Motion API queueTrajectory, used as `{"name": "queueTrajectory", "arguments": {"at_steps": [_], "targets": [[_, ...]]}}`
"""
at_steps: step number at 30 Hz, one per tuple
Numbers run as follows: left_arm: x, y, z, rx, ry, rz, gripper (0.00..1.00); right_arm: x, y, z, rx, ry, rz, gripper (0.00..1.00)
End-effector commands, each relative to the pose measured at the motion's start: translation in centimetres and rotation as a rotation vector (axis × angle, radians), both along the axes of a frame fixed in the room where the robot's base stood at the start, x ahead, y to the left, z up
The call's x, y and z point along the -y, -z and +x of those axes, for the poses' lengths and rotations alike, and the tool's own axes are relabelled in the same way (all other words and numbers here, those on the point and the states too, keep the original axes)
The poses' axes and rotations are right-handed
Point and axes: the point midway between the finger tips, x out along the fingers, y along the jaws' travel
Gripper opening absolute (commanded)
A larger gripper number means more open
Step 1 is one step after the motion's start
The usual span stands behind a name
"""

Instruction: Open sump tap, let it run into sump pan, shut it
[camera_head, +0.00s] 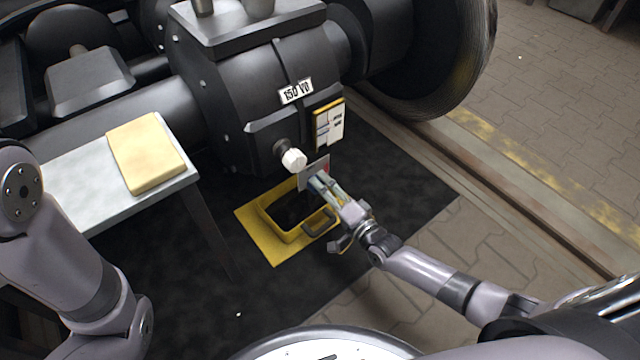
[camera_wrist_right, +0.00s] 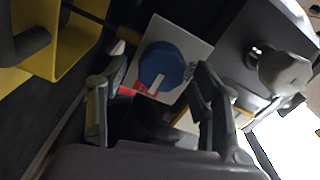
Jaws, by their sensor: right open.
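The sump tap shows in the right wrist view as a blue round knob (camera_wrist_right: 165,65) with a pale pointer mark, on a white plate (camera_wrist_right: 197,50) with red marking. In the head view the plate (camera_head: 308,176) stands out below the dark gear case (camera_head: 240,95), and my gripper hides the knob. My right gripper (camera_head: 320,185) is open at the plate. In the wrist view its two fingers (camera_wrist_right: 160,90) stand on either side of the knob; I cannot tell whether they touch it. The yellow sump pan (camera_head: 268,222) is on the floor below. My left gripper is out of view.
A white knob (camera_head: 293,159) sticks out of the case beside the tap plate. A side table (camera_head: 85,205) with a yellow pad (camera_head: 146,154) stands at left. A black mat (camera_head: 400,165) covers the floor; a wheel (camera_head: 425,60) stands at the back right.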

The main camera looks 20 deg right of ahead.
Motion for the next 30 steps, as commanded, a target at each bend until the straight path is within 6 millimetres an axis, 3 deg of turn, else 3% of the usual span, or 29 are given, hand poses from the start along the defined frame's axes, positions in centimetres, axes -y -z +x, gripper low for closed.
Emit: {"name": "queueTrajectory", "arguments": {"at_steps": [6, 13, 18, 30], "targets": [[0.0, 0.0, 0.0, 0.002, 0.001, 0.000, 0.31, 1.7, 0.1, -4.7, -0.004, 0.000, 0.000, 0.59], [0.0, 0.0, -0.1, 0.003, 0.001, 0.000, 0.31, 3.0, 0.1, -8.2, -0.002, 0.000, 0.000, 0.59], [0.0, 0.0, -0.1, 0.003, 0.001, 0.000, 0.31, 3.4, 0.0, -9.2, 0.000, 0.000, 0.001, 0.59], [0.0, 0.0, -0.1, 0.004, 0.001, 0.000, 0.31, 3.4, 0.0, -9.3, 0.000, 0.001, 0.001, 0.59]]}}
